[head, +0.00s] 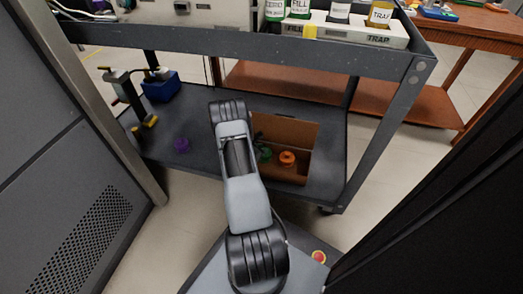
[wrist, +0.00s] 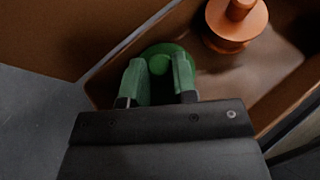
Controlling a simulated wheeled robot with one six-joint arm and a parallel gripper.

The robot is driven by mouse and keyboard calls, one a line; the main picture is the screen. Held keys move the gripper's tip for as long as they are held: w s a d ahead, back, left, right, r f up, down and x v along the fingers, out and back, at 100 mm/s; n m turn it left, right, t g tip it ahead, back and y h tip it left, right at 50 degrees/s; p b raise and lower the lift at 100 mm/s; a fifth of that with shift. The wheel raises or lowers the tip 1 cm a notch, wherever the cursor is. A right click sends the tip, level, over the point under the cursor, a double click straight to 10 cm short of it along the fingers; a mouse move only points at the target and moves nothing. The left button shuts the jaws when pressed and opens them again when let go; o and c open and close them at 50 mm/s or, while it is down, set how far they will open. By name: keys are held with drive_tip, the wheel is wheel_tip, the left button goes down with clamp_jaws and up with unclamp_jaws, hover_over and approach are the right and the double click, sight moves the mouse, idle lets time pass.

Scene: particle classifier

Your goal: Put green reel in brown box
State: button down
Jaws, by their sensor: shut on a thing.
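The green reel (wrist: 160,60) is between the two fingers of my gripper (wrist: 156,80) in the wrist view, and the gripper is shut on it. In the head view the green reel (head: 264,155) shows small beside my arm, within the outline of the brown box. The brown box (head: 297,129) stands on the cart's lower shelf, open at the top. In the wrist view the reel and fingertips are inside or just over the box (wrist: 100,30), near one corner. I cannot tell whether the reel touches the box floor. In the head view my arm hides most of the gripper.
An orange reel (head: 287,158) stands in the brown box, close to the green one. A purple reel (head: 182,145) lies on the lower shelf (head: 190,165) at left, near a blue bin (head: 160,86). The cart's upper shelf (head: 330,58) spans above the box.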

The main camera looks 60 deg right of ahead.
drive_tip(key=c, duration=0.9)
unclamp_jaws()
